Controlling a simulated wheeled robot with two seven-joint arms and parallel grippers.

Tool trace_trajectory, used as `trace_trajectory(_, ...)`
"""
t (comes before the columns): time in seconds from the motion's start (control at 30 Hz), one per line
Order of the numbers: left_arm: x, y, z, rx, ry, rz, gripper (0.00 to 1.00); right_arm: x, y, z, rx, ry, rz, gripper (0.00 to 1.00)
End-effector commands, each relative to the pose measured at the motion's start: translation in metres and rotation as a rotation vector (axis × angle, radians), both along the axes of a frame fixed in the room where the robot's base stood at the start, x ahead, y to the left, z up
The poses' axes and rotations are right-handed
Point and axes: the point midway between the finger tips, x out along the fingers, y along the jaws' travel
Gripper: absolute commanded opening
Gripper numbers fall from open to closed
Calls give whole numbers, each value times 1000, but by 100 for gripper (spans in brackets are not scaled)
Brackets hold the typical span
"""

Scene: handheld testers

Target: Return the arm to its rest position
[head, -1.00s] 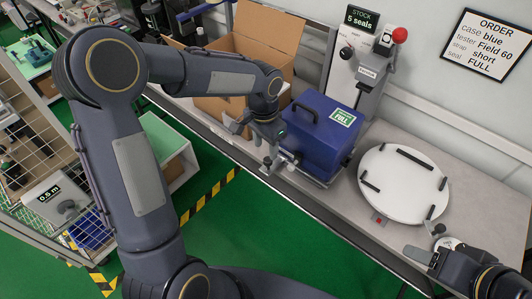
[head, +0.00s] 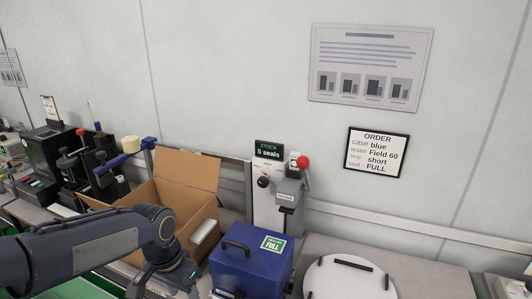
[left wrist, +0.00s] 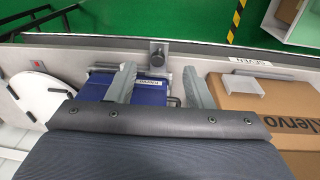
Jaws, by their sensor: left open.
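My left arm (head: 95,245) reaches in from the left in the head view, its wrist in front of the cardboard box. My left gripper (left wrist: 157,72) shows in the left wrist view as two grey fingers spread wide, with nothing held between them. The closed blue case (head: 250,272), with a dark handle and a green FULL label, stands right of the gripper in the head view. Part of the case (left wrist: 150,92) shows beyond the fingers in the left wrist view; whether they touch it cannot be told. My right gripper is out of view.
An open cardboard box (head: 190,205) stands behind my left wrist. A seal press with a red knob (head: 289,190) is behind the case, and a round white board (head: 345,280) lies to its right. An order sign (head: 377,152) hangs on the wall.

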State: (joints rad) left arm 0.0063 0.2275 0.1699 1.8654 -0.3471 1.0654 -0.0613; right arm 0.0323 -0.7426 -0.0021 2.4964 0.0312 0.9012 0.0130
Motion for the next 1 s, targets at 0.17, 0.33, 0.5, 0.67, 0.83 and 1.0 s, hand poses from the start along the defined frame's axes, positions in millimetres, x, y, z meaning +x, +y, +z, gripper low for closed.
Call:
trace_trajectory(0.17, -69, 20, 40, -94, -110, 183, 47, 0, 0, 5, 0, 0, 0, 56)
trace_trajectory(0.33, -128, 22, 51, -214, -210, 349, 47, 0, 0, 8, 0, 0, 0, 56)
trace_trajectory(0.5, -165, 15, 48, -323, -285, 466, 47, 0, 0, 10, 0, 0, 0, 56)
trace_trajectory(0.67, -178, 9, 45, -374, -317, 513, 47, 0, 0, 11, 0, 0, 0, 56)
trace_trajectory(0.83, -180, 9, 44, -380, -321, 518, 47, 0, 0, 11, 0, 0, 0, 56)
trace_trajectory(1.0, -180, 9, 44, -380, -321, 518, 47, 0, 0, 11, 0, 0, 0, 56)
